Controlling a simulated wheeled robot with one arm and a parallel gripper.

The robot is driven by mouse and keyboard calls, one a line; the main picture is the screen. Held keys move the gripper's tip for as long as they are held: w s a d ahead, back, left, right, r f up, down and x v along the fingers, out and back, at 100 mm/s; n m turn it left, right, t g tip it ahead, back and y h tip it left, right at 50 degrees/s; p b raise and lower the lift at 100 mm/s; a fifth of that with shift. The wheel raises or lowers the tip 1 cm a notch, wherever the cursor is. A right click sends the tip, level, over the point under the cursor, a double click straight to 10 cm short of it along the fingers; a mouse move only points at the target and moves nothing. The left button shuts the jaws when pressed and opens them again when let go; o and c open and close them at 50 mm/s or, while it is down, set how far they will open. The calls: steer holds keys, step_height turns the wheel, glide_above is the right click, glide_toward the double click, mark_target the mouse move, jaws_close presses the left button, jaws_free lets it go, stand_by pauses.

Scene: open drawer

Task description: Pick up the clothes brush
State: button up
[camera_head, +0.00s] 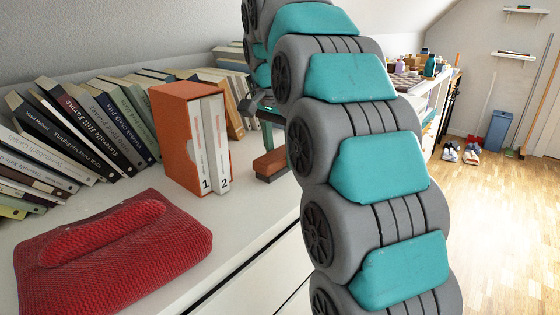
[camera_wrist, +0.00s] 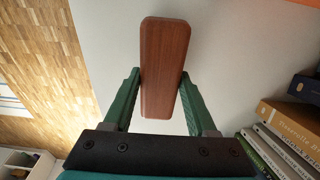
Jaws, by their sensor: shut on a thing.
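The clothes brush (camera_wrist: 163,60) has a reddish-brown wooden back and fills the middle of the wrist view. My gripper (camera_wrist: 160,88) has its green fingers on both sides of the brush, shut on it near its lower half. In the head view the brush (camera_head: 271,164) shows as a small brown block on the white cabinet top, right of the orange slipcase. My gripper (camera_head: 268,125) is above it there, partly hidden by my own arm. I cannot tell whether the brush touches the cabinet top.
An orange slipcase with two white volumes (camera_head: 190,140) stands close left of the brush. Leaning books (camera_head: 85,130) line the wall. A folded red knitted cloth (camera_head: 115,250) lies at the front left. The white cabinet top (camera_head: 245,210) is bare near its front edge.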

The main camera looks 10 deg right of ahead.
mark_target(281, 151)
jaws_close()
steer(key=shift+r, duration=0.15)
steer(key=shift+r, duration=0.25)
step_height(281, 151, up, 3)
steer(key=p, duration=0.3)
steer(key=s+d+b, duration=0.1)
steer(key=s+d, duration=0.1)
steer(key=s, duration=0.5)
steer(key=s+d+r+b, duration=0.1)
steer(key=s+d, duration=0.1)
steer(key=s, duration=0.6)
steer(key=shift+s+d, duration=0.2)
steer(key=shift+d, duration=0.1)
steer(key=shift+r, duration=0.1)
steer(key=shift+o, duration=2)
jaws_free()
steer(key=c, duration=0.6)
